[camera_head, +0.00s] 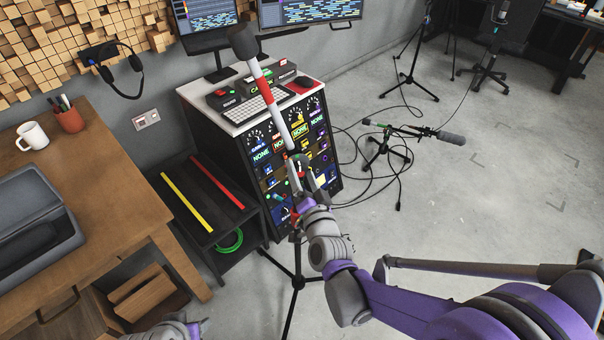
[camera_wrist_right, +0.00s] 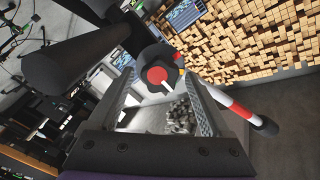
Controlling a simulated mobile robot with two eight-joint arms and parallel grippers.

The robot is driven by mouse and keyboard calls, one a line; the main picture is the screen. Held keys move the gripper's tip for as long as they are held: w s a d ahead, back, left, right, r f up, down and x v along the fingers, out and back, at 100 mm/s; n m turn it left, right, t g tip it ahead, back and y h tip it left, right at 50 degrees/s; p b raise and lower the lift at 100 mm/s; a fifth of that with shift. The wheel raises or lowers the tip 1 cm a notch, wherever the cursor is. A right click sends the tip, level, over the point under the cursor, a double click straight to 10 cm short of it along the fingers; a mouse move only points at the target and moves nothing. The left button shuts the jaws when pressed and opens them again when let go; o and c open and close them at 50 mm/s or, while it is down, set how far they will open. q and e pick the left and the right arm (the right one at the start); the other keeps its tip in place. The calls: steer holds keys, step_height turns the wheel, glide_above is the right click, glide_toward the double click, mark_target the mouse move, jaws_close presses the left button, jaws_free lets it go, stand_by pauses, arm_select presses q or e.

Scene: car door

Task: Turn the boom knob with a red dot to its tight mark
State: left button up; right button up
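The boom knob (camera_wrist_right: 156,77) shows in the right wrist view as a dark round knob with a red face and a white pointer line. The striped red and white boom (camera_head: 273,96) rises from its stand to a dark microphone (camera_head: 243,43). My right gripper (camera_wrist_right: 160,88) is open, with the knob at its fingertips and a finger on each side. I see no clear grip on it. In the head view my right gripper (camera_head: 308,178) is at the boom's lower end and partly hides the joint. I cannot make out the tight mark. My left gripper (camera_head: 192,328) is partly visible at the bottom edge.
A rack (camera_head: 262,137) with dials and a keyboard on top stands behind the boom. A low black shelf (camera_head: 190,200) with yellow and red strips is at left, beside a wooden desk (camera_head: 95,165).

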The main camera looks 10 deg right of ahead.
steer(key=shift+s, duration=0.1)
steer(key=s, duration=1)
steer(key=shift+s+d, duration=0.3)
steer(key=shift+d, duration=0.05)
steer(key=shift+a, duration=0.1)
steer(key=s+d+f+n+g+p, duration=0.1)
steer(key=s+d+n+g+p, duration=0.2)
steer(key=s+g, duration=0.3)
steer(key=s+d+f+n+g+h+p, duration=0.1)
steer(key=s+d+n+g+p, duration=0.2)
steer(key=s, duration=0.6)
steer(key=n+g, duration=0.2)
steer(key=g, duration=0.1)
steer(key=shift+s+d+f+g, duration=0.15)
steer(key=shift+s+g, duration=0.05)
steer(key=shift+g, duration=0.1)
